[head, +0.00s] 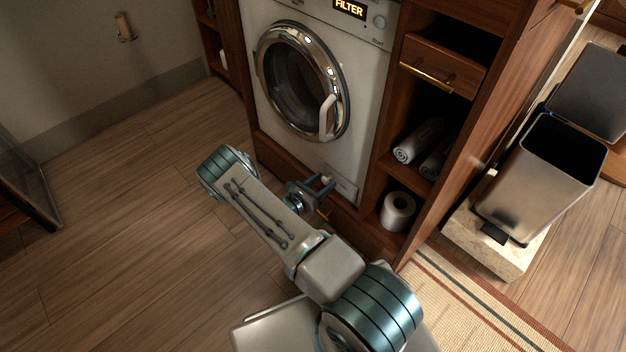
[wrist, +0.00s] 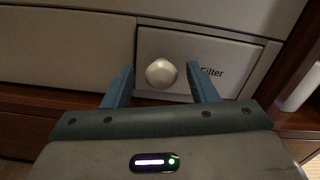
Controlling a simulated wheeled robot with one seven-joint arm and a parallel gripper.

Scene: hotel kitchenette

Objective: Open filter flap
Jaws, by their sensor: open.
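The filter flap (wrist: 225,56) is a pale rectangular panel marked "Filter" at the bottom right of the washing machine (head: 300,85). It looks closed, flush with the front, and also shows in the head view (head: 341,184). A round white knob (wrist: 161,73) sits on its left part. My gripper (wrist: 161,84) is open, with its blue fingers either side of the knob in the wrist view. I cannot tell whether either finger touches it. In the head view, my gripper (head: 326,184) is low at the machine's front, partly covering the flap.
The machine's round door (head: 301,82) is closed, and the display (head: 349,8) reads "FILTER". To the right are shelves with rolled towels (head: 419,140) and a paper roll (head: 398,211). A bin (head: 541,180) stands farther right. The floor to the left is clear.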

